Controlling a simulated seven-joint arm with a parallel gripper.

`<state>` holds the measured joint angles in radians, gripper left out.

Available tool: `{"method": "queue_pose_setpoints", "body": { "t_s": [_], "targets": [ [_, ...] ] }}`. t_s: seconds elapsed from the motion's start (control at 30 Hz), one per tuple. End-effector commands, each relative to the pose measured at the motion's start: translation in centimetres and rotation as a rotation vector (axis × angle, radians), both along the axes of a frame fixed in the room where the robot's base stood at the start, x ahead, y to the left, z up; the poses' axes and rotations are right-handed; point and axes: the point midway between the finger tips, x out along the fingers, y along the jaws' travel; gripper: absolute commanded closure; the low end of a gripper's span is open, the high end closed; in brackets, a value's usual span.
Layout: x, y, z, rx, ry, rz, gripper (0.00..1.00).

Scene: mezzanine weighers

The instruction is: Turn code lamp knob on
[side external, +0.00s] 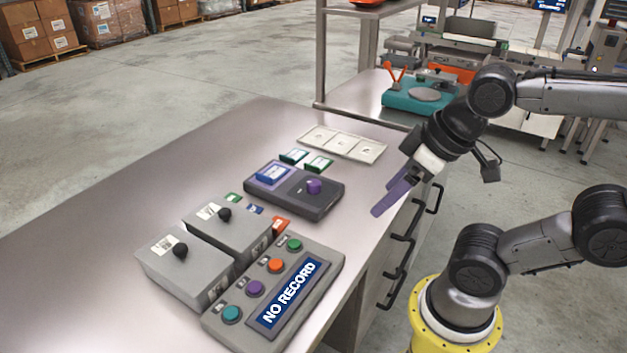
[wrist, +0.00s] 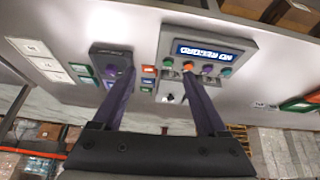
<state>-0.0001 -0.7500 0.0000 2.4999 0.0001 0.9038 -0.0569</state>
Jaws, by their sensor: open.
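I cannot read the display or tell the knob's setting. The box (wrist: 108,50) is at the left of the wrist view, its knob beside the left finger. My gripper (side external: 382,211) is in the air right of the box, near the bench's right edge, with its purple fingers pointing down-left. In the wrist view the fingers (wrist: 160,76) are wide apart with nothing between them.
A grey panel (side external: 325,263) with several coloured buttons reads "NO RECORD". Two grey boxes (side external: 160,268) with black ball knobs stand beside it. Small coloured cards (side external: 294,156) and a pale three-part tray (side external: 376,153) lie farther back. Drawer handles (side external: 398,258) project from the bench's right side.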

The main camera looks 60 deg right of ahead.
Motion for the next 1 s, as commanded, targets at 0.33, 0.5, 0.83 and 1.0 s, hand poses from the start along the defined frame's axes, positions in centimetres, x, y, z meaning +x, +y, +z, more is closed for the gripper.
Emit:
{"method": "queue_pose_setpoints", "body": {
  "t_s": [0.33, 0.5, 0.83, 1.0],
  "targets": [
    [3.3, -0.5, 4.9, -0.273, 0.035, 0.512, 0.25],
    [8.4, -2.1, 7.4, -0.390, 0.119, 0.778, 0.25],
    [18.7, -7.7, 6.4, -0.432, 0.285, 1.111, 0.25],
    [22.7, -11.4, 3.2, -0.376, 0.356, 1.146, 0.25]
  ]
}}
